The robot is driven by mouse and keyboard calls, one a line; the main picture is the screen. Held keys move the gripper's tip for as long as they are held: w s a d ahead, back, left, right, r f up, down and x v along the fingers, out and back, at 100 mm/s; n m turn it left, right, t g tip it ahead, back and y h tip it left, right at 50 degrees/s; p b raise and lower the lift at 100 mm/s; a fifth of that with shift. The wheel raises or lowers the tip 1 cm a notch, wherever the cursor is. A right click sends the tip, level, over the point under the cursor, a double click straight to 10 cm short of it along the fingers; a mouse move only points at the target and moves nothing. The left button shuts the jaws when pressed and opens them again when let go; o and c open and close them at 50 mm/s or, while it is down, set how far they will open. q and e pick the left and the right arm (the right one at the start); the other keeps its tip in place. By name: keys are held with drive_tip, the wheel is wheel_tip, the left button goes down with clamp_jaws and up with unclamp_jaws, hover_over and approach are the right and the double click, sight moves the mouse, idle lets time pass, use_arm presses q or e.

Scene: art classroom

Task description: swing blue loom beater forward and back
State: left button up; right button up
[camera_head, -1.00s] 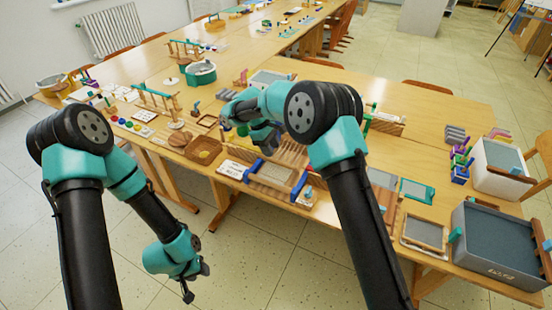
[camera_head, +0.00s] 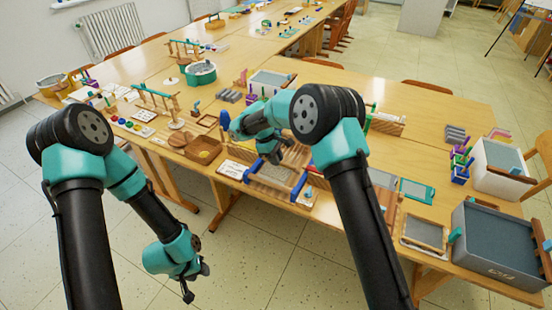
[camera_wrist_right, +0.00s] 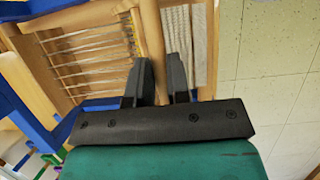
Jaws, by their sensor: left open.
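The small wooden loom (camera_head: 268,188) stands near the front edge of the table, with blue side parts (camera_head: 299,187) and pale woven threads. My right gripper (camera_head: 275,157) reaches down over it; the arm hides part of the loom. In the right wrist view, a wooden bar (camera_wrist_right: 151,35), apparently the beater's, passes between the close-set fingers of the gripper (camera_wrist_right: 160,82), which look shut on it. Warp strings lie left of the bar and pale weaving (camera_wrist_right: 186,42) right. A blue loom part (camera_wrist_right: 22,112) shows at the left. My left gripper (camera_head: 197,283) is open and empty, low beside the table.
A teal-framed board (camera_head: 417,190) and a large grey bin (camera_head: 495,245) are to the right. Several small craft items crowd the tabletop. Bare floor lies in front of the table.

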clamp_jaws()
drive_tip(key=shift+w+d+r+g+y, duration=0.2)
drive_tip(key=shift+w+d+r+g, duration=0.1)
drive_tip(key=shift+w, duration=0.2)
drive_tip(key=shift+w+d+r+g+y, duration=0.2)
drive_tip(key=shift+w+d, duration=0.05)
drive_tip(key=shift+w, duration=0.2)
drive_tip(key=w+d, duration=0.3)
drive_tip(key=w, duration=0.2)
drive_tip(key=shift+w+d+r, duration=0.15)
drive_tip(key=shift+w+r, duration=0.05)
drive_tip(key=shift+r, duration=0.2)
use_arm(q)
drive_tip(key=shift+c, duration=0.4)
